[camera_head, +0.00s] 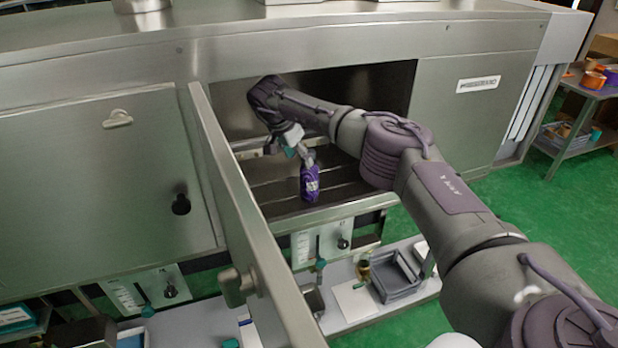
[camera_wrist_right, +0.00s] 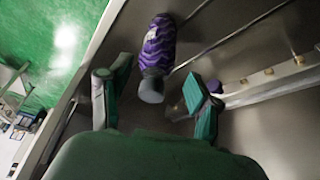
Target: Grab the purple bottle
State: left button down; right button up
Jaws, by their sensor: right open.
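The purple bottle (camera_head: 310,184) stands on the floor of an open metal compartment, near its front edge. In the right wrist view the purple bottle (camera_wrist_right: 159,47) shows patterned purple sides and a grey cap, between and beyond the fingertips. My right gripper (camera_head: 302,150) reaches into the compartment just above the bottle. In the right wrist view my right gripper (camera_wrist_right: 155,88) has its two green-padded fingers spread wide, with the bottle's cap end between them and no visible grip. My left gripper is not in view.
The compartment's open door (camera_head: 245,215) stands out on the left. The compartment floor (camera_head: 275,190) has ridges. Below are a grey tray (camera_head: 396,277) and a white shelf. A cart (camera_head: 590,92) stands at far right.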

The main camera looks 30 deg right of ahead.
aim_at(309, 151)
jog(key=d, duration=0.1)
jog(key=d+p, duration=0.1)
jog(key=d, duration=0.2)
jog(key=shift+w+d+f+p, duration=0.1)
jog(key=shift+w+f+p, duration=0.2)
jog(key=shift+w+p, duration=0.05)
jog(key=shift+f, duration=0.2)
jog(key=shift+w, duration=0.1)
grip_shut()
